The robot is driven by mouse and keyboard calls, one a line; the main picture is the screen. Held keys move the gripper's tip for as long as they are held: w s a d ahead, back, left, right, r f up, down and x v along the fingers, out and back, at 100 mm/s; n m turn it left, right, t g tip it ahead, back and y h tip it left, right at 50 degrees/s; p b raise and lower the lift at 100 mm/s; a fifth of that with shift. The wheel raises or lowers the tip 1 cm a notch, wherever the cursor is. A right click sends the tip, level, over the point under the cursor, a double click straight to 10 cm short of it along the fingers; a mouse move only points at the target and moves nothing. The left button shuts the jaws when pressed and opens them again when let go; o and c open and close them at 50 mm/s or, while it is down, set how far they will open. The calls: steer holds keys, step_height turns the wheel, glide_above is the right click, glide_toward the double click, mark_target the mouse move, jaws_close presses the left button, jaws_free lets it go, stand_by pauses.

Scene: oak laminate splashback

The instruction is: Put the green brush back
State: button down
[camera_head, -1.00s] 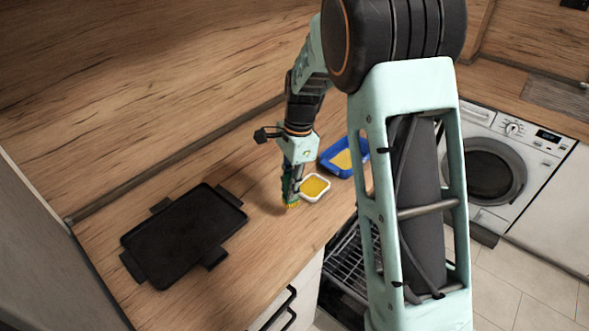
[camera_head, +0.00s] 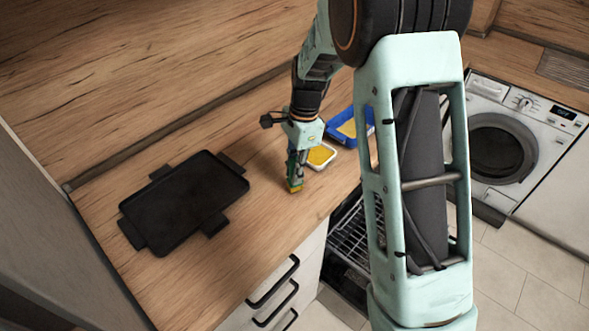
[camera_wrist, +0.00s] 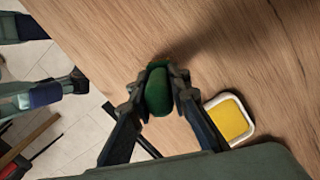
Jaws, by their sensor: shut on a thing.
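The green brush (camera_wrist: 159,91) is between the fingers of my gripper (camera_wrist: 158,88) in the wrist view, with its green rounded top facing the camera. In the head view my gripper (camera_head: 297,168) points down over the worktop, shut on the brush. The brush's yellow lower end (camera_head: 295,187) shows below the fingers. I cannot tell whether it touches the wood. A small white dish with yellow content (camera_head: 320,156) is just right of the gripper; it also shows in the wrist view (camera_wrist: 229,119).
A black griddle pan (camera_head: 185,203) with side handles lies on the left of the worktop (camera_head: 215,280). The wood between pan and gripper is clear. The front edge, drawers (camera_head: 275,300) and an open dishwasher rack (camera_head: 350,240) are below right. A washing machine (camera_head: 505,145) stands right.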

steer(key=shift+f+b, duration=0.4)
steer(key=shift+f, duration=0.2)
stand_by(0.3)
steer(key=c, duration=1.7)
jaws_free()
steer(key=shift+c, duration=0.2)
steer(key=r, duration=0.4)
steer(key=d+r, duration=0.1)
steer(key=r, duration=0.6)
steer(key=shift+w+d+r, duration=0.15)
steer(key=shift+w+r, duration=0.1)
steer(key=shift+r, duration=0.15)
steer(key=shift+w+d+r, duration=0.1)
